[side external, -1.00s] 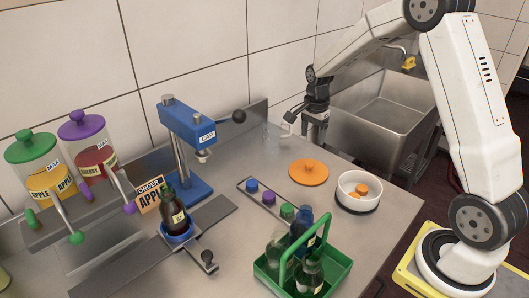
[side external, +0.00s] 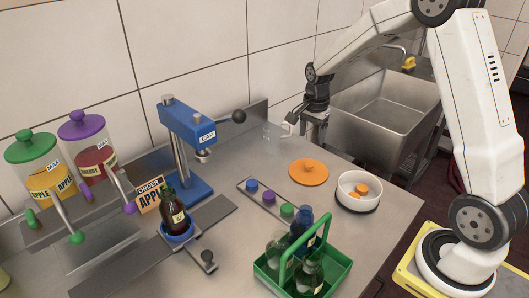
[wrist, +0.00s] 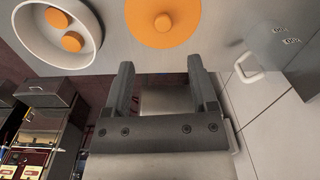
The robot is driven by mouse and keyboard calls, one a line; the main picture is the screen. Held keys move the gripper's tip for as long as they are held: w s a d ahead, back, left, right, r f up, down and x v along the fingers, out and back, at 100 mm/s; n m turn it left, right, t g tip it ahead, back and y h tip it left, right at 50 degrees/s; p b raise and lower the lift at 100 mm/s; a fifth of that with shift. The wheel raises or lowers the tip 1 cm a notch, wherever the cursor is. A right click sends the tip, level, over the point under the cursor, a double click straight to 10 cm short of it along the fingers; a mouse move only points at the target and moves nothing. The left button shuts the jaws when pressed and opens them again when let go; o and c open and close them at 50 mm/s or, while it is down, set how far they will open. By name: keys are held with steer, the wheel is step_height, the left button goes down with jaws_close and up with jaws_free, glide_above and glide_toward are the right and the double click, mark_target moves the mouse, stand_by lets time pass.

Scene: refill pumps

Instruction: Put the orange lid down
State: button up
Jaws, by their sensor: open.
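The orange lid (side external: 309,172) lies flat on the steel counter, left of the white bowl, with its round knob up. It also shows at the top of the wrist view (wrist: 163,20). My gripper (side external: 300,124) is above the counter's far side, behind the lid and apart from it. In the wrist view my gripper's fingers (wrist: 161,82) are spread with nothing between them.
A white bowl (side external: 347,197) holding orange pieces stands right of the lid. A strip (side external: 262,199) of coloured caps and a green bottle carrier (side external: 267,272) are nearer the camera. The blue capping press (side external: 188,125) stands left. A sink (side external: 385,110) lies behind right.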

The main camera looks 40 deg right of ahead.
steer(key=s+a+n+t, duration=0.2)
steer(key=s+a+n, duration=1.2)
steer(key=s+n, duration=0.1)
steer(key=shift+a+f+n, duration=0.3)
steer(key=shift+n, duration=0.6)
